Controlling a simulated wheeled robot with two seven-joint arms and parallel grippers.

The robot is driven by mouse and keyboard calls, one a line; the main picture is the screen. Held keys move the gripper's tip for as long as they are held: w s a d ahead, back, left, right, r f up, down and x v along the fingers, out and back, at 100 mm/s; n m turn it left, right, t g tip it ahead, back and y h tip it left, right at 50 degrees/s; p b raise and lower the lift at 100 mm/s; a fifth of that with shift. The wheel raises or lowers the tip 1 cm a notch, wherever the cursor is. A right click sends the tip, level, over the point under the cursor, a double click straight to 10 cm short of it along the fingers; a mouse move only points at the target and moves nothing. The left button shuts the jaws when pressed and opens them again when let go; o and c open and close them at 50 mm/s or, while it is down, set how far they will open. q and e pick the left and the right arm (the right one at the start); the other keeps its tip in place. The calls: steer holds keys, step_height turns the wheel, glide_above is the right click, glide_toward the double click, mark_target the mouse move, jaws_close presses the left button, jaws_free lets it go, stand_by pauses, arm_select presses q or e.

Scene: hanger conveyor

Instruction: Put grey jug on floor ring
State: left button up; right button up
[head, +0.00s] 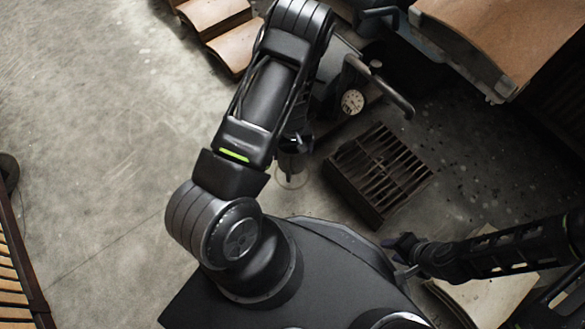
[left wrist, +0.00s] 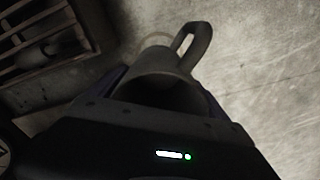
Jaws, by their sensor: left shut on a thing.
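The grey jug (head: 292,158) is held low over the floor below my left arm in the head view, partly hidden by it. In the left wrist view the jug (left wrist: 165,72) sits between the fingers, its loop handle at upper right. My left gripper (left wrist: 160,88) is shut on the jug. The pale floor ring (head: 291,180) shows at the jug's lower end in the head view, and part of it (left wrist: 156,38) shows beyond the jug in the wrist view. I cannot tell whether they touch. My right gripper (head: 402,256) is at lower right, away from the jug; its jaw opening is unclear.
A dark slatted crate (head: 345,178) stands on the floor right of the ring. A round dial (head: 352,101) and a dark bar lie behind it. Brown wooden steps (head: 232,48) stand at the top. The concrete floor on the left is clear.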

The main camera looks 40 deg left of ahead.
arm_select(q)
step_height(320, 180, down, 5)
steer(key=shift+b, duration=0.85)
steer(key=shift+f+b, duration=0.9)
steer(key=shift+f, duration=0.95)
steer(key=shift+f, duration=0.1)
steer(key=o, duration=1.3)
steer(key=shift+c, duration=0.2)
step_height(320, 180, up, 12)
steer(key=p, duration=0.5)
steer(key=shift+p, duration=0.35)
